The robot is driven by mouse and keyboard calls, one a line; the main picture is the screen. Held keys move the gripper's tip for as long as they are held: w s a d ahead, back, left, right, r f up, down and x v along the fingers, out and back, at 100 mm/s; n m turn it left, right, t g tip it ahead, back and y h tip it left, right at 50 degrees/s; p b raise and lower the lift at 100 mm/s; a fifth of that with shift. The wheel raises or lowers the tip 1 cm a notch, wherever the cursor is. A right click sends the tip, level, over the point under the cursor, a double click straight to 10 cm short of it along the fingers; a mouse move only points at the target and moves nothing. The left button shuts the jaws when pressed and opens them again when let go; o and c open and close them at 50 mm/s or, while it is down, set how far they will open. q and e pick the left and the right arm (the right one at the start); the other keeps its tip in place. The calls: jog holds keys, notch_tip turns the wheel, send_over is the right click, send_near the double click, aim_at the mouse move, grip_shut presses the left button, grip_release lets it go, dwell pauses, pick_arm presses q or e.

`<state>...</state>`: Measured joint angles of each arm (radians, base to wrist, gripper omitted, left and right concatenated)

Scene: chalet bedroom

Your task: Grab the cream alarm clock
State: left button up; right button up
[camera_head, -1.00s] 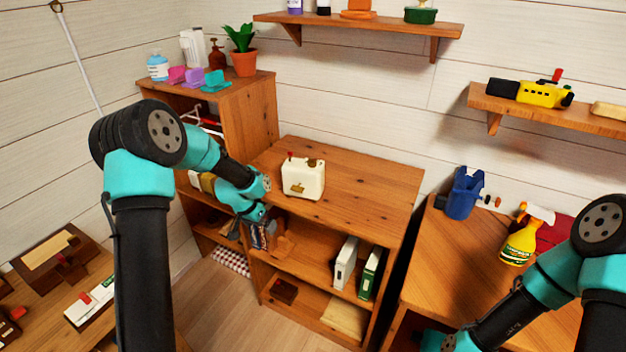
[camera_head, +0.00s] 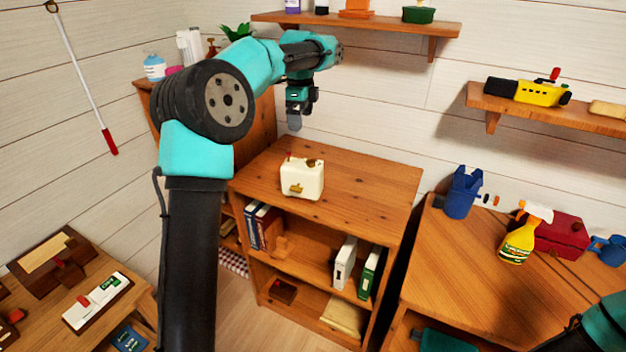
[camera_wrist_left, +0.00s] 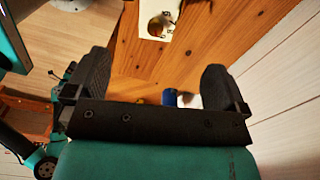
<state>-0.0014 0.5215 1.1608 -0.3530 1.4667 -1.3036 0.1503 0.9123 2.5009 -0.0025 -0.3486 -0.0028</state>
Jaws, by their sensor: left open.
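The cream alarm clock (camera_head: 302,178) is a boxy cream body with a red knob and dark parts on top. It stands upright on the wooden shelf unit's top (camera_head: 365,185). My left gripper (camera_head: 295,122) hangs above and behind the clock in the head view, fingers downward, apart from it. In the left wrist view the gripper (camera_wrist_left: 160,78) is open and empty, and part of the clock (camera_wrist_left: 158,20) shows at the top edge, beyond the fingers. My right arm shows only partly at the lower right; its gripper is not visible.
The taller cabinet (camera_head: 262,118) stands left of the shelf unit, partly behind my left arm. A wall shelf (camera_head: 385,25) is above. A desk (camera_head: 450,275) with a spray bottle (camera_head: 518,240) and blue holder (camera_head: 462,192) stands right. The shelf top around the clock is clear.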

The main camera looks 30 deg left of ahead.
aim_at(302, 164)
pick_arm(q)
jog(key=shift+a, duration=0.1)
notch_tip(302, 164, down, 12)
jog(key=shift+f, duration=0.2)
dwell(0.5)
jog(key=shift+f, duration=2.6)
jog(key=shift+r, duration=0.1)
jog(key=c, duration=1.1)
jog(key=shift+c, duration=0.2)
